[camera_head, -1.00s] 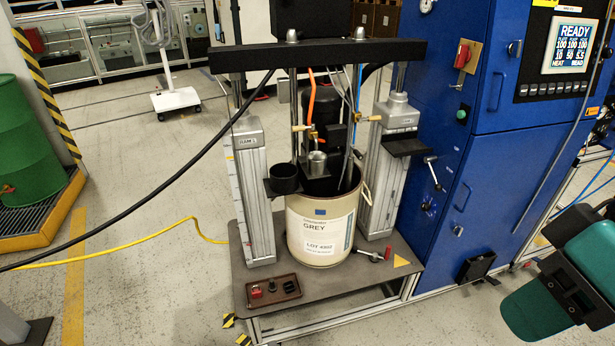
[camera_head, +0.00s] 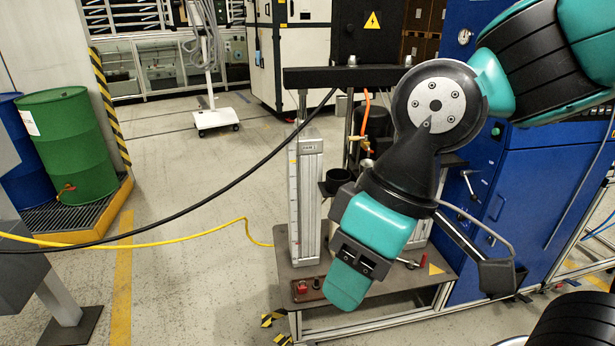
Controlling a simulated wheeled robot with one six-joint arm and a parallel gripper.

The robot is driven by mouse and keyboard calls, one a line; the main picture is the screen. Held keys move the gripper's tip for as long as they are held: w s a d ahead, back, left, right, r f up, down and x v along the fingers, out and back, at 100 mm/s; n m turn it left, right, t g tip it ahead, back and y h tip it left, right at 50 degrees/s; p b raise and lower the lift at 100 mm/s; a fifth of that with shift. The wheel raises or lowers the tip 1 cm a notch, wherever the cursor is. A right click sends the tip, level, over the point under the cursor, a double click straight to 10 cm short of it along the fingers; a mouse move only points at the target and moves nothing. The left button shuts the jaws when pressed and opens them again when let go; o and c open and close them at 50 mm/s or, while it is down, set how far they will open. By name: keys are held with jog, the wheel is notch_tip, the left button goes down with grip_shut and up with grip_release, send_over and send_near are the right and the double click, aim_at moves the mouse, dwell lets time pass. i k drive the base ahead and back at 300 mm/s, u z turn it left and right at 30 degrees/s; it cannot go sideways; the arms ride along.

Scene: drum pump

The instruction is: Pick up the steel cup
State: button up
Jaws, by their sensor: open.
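The steel cup (camera_head: 366,164) stands on the pump rig just right of a black cup holder (camera_head: 338,180). Only a small upper part shows, as my arm covers the rest. My gripper (camera_head: 350,284), teal with a black band, hangs low and left of the arm's wrist, in front of the rig in the picture. It points down and is open. The jaw gap is seen nearly edge-on, and I see nothing held. The grey drum behind the arm is almost wholly hidden.
The rig has a steel column (camera_head: 306,200) left of the cup and a black crossbeam (camera_head: 340,76) above. A blue cabinet (camera_head: 530,185) stands right.

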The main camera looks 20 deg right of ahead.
aim_at(363, 164)
jog(key=u, duration=0.1)
jog(key=i, duration=1)
